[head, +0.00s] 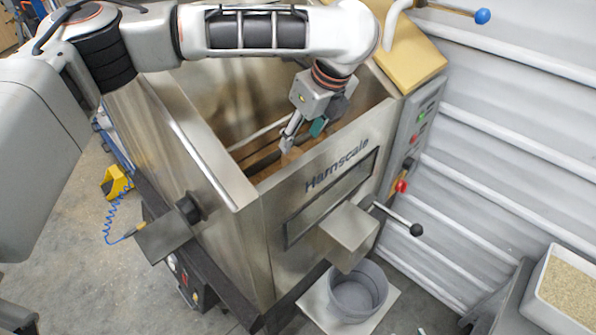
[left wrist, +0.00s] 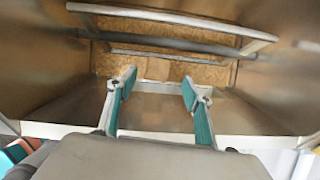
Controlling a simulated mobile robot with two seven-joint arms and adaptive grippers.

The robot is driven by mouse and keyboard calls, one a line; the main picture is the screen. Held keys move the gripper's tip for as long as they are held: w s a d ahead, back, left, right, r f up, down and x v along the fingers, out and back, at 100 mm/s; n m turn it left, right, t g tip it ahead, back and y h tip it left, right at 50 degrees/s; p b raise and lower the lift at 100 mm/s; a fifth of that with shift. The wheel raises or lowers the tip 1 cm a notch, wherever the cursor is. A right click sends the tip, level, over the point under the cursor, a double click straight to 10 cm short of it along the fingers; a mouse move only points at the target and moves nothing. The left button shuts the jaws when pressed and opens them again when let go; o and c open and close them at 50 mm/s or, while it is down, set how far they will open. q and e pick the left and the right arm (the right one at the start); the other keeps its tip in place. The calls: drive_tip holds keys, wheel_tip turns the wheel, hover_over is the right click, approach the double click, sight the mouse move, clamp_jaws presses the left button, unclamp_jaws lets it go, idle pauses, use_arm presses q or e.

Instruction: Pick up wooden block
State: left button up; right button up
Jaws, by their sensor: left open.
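The wooden block (head: 291,156) is a small tan piece low inside the steel hopper (head: 225,165), just below my left gripper in the head view. In the left wrist view, the block (left wrist: 157,70) looks like a pale tan patch beyond the fingertips, against brown material. My left gripper (head: 302,138) reaches down into the hopper near its front wall. Its teal-padded fingers (left wrist: 158,85) are apart with nothing between them. The block's lower part is hard to make out. My right gripper is not in view.
Metal bars (left wrist: 170,48) cross the hopper's inside beyond the fingers. The hopper's front wall stands close to the gripper. A grey bucket (head: 358,290) sits below the spout, and a tray of grains (head: 568,290) is at the lower right.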

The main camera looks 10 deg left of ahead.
sight(295, 154)
use_arm(q)
drive_tip(key=shift+a+f, duration=0.35)
drive_tip(key=shift+f, duration=0.5)
drive_tip(key=x, duration=0.3)
drive_tip(key=shift+s+d+f, duration=0.1)
drive_tip(key=shift+f, duration=0.65)
clamp_jaws()
